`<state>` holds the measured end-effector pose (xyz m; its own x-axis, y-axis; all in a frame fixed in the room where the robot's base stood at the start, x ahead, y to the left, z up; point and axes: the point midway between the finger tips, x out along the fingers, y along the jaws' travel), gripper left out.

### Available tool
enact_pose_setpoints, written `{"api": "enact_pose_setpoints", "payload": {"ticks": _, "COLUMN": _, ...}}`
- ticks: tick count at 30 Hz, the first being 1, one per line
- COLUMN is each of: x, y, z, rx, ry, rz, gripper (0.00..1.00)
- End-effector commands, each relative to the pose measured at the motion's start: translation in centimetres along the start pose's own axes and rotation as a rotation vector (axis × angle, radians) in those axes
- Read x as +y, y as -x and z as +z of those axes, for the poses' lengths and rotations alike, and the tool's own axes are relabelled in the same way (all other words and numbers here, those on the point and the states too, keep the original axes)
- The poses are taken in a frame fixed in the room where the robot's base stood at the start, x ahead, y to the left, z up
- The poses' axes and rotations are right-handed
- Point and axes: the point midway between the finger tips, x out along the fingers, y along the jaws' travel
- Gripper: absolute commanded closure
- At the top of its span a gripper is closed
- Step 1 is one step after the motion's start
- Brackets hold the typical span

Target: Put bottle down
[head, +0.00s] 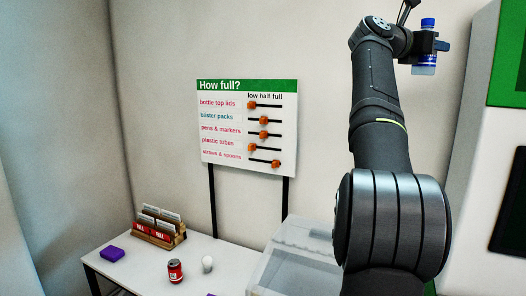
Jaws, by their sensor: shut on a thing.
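A small bottle (426,63) with a blue cap and a blue label is held high at the upper right. My gripper (432,46) is shut around it, and the bottle looks nearly upright. It is in front of the pale wall, well above the white table (140,262). The bottle's middle is partly covered by the dark jaws.
On the table are a red can (175,271), a white bulb-like object (207,264), a purple block (112,254) and a wooden card holder (160,228). A clear bin (295,255) stands at the right. A "How full?" board (247,127) rises behind.

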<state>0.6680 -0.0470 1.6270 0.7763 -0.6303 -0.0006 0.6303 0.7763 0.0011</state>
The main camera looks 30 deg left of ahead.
Motion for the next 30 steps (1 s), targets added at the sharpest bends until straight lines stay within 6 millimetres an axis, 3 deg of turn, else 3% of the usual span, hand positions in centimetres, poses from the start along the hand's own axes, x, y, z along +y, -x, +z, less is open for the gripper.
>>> {"api": "enact_pose_setpoints", "payload": {"ticks": 7, "x": 10.3, "y": 1.0, "z": -8.9, "rx": 0.006, "ry": 0.007, "rz": 0.252, "gripper": 0.74}}
{"api": "enact_pose_setpoints", "payload": {"ticks": 14, "x": 19.0, "y": 4.1, "z": -17.7, "rx": 0.006, "ry": 0.009, "rz": 0.429, "gripper": 0.74}}
{"api": "enact_pose_setpoints", "payload": {"ticks": 21, "x": 26.4, "y": 9.2, "z": -27.2, "rx": 0.005, "ry": 0.013, "rz": 0.561, "gripper": 0.74}}
{"api": "enact_pose_setpoints", "payload": {"ticks": 30, "x": 33.0, "y": 17.8, "z": -39.5, "rx": 0.005, "ry": 0.012, "rz": 0.672, "gripper": 0.74}}
